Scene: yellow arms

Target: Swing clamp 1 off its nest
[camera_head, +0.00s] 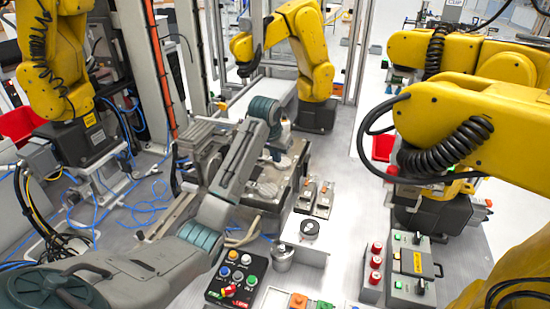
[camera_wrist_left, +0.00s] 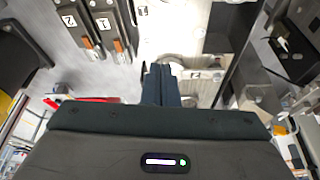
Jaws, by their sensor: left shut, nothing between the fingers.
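The grey fixture with round nest plates (camera_head: 267,189) stands in the middle of the head view. In the left wrist view a round nest (camera_wrist_left: 178,61) lies just beyond my fingertips, with small number labels beside it. I cannot pick out clamp 1 for certain; the arm and gripper cover part of the fixture. My left gripper (camera_head: 277,153) is over the far part of the fixture, partly hidden by its own wrist. In the left wrist view its dark blue fingers (camera_wrist_left: 160,68) are together and hold nothing; contact with the fixture cannot be told. My right gripper is out of view.
Two units with orange levers (camera_head: 315,196), marked 1 and 2 in the wrist view (camera_wrist_left: 100,25), stand right of the fixture. A button box (camera_head: 238,275) and a metal cylinder (camera_head: 282,257) stand in front. Yellow robot arms (camera_head: 450,130) surround the table. Blue cables lie left.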

